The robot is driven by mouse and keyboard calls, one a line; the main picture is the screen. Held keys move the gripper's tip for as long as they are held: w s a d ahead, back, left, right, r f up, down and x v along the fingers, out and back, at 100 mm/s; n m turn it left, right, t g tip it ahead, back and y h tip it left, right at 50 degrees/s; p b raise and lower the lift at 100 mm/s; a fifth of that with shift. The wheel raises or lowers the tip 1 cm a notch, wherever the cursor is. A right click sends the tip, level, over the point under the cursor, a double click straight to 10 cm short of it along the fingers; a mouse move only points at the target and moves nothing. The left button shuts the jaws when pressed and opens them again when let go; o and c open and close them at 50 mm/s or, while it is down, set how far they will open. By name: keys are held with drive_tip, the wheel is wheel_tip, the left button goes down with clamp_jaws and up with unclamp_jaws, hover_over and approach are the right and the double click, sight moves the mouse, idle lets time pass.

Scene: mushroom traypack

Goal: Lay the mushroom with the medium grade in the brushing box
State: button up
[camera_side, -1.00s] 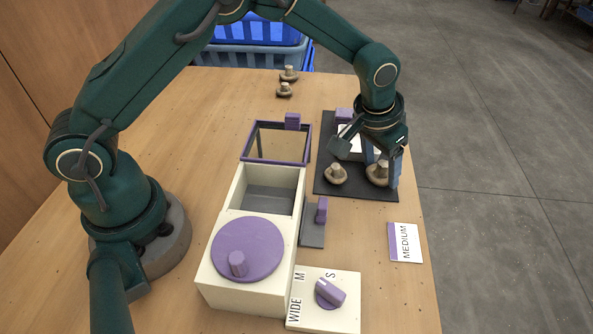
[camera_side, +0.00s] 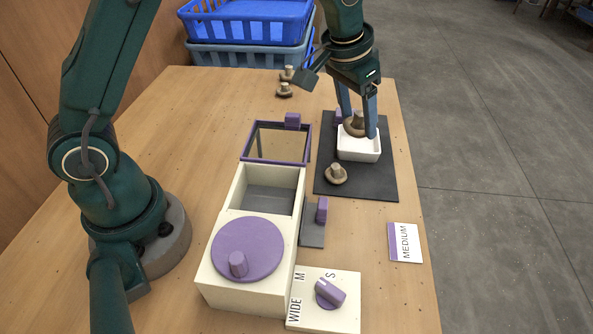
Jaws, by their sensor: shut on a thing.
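My gripper (camera_side: 361,122) is shut on a brown mushroom (camera_side: 353,124) and holds it over the white tray (camera_side: 358,152). I cannot tell whether the mushroom touches the tray. Another mushroom (camera_side: 336,174) lies on the dark mat (camera_side: 373,187), in front of the tray. The cream box (camera_side: 272,220) stands left of the mat, with an open grey-floored compartment and a purple round knob plate (camera_side: 247,247) on its front part. A card reading MEDIUM (camera_side: 405,242) lies at the right table edge.
A purple-framed lid (camera_side: 276,160) is behind the compartment. A dial panel (camera_side: 323,301) marked WIDE, M and S is in front. A purple block (camera_side: 321,210) stands beside the box.

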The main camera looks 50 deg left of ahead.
drive_tip(key=a+r, duration=0.4)
drive_tip(key=a, duration=0.2)
drive_tip(key=s+a+r+n, duration=0.1)
drive_tip(key=s+r, duration=0.3)
drive_tip(key=s, duration=0.9)
drive_tip(key=s+a+f+n+g+y, duration=0.2)
drive_tip(key=s+a+f+n, duration=0.15)
drive_tip(key=a+n, duration=0.5)
drive_tip(key=s+a+f+n+g+y, duration=0.15)
drive_tip(key=s+a+n, duration=0.25)
drive_tip(key=a+n, duration=0.45)
drive_tip(key=shift+n, duration=0.4)
drive_tip(key=w+d+f, duration=0.2)
drive_tip(key=w, duration=0.1)
drive_tip(key=w+d+f, duration=0.2)
drive_tip(key=w+d, duration=0.1)
drive_tip(key=w+d+f, duration=0.2)
drive_tip(key=d+f, duration=0.1)
drive_tip(key=shift+w, duration=0.4)
drive_tip(key=shift+f, duration=2)
